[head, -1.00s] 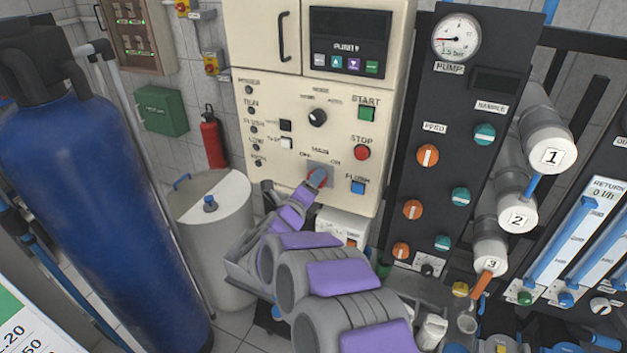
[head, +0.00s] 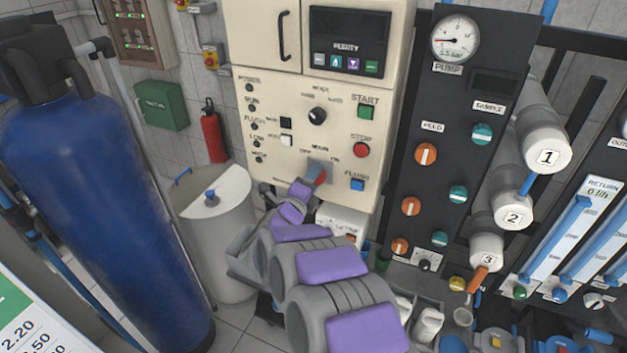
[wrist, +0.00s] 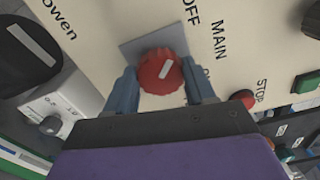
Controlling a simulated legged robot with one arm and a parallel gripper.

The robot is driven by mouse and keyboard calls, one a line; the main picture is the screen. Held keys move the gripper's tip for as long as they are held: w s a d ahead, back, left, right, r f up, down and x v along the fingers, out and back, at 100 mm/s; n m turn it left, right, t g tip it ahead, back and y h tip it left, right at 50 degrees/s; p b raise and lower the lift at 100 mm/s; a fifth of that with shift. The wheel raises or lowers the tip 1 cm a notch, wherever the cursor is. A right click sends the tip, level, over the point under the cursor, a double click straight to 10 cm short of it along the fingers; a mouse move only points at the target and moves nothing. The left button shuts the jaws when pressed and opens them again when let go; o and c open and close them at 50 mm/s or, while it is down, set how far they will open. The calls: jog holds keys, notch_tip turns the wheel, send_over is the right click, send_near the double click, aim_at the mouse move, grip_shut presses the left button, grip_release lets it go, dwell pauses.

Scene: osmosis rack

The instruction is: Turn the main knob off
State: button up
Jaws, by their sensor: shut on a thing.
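The main knob (wrist: 161,71) is red with a white line and sits on a grey plate on the cream panel. In the wrist view its white line slants up and right, toward the OFF label (wrist: 190,12). The ON label is partly hidden by a finger. My gripper (wrist: 158,76) has one grey finger on each side of the knob and is shut on it. In the head view the knob (head: 320,177) shows as a small red patch at my gripper's tip (head: 315,181), low on the panel; the gripper partly hides it.
The red STOP button (head: 361,150), green START button (head: 366,112) and blue FLUSH button (head: 357,184) are right of the knob. A black mode knob (head: 317,116) is above it. A white box (head: 342,222) is below the panel; a grey tank (head: 218,235) stands left.

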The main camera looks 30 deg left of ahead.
jog(key=shift+s+a, duration=0.1)
jog(key=shift+a, duration=0.05)
jog(key=o, duration=0.7)
jog(key=shift+f, duration=0.1)
jog(key=shift+c, duration=0.2)
jog(key=o, duration=0.4)
jog(key=shift+a+f, duration=0.1)
jog(key=shift+a, duration=0.25)
jog(key=shift+d, duration=0.1)
jog(key=shift+d, duration=0.1)
jog(key=s+b, duration=0.1)
jog(key=s, duration=0.4)
jog(key=s+d+b, duration=0.1)
jog(key=s+b, duration=0.1)
jog(key=s, duration=0.4)
jog(key=s+b, duration=0.2)
jog(key=s, duration=0.4)
jog(key=shift+d, duration=0.35)
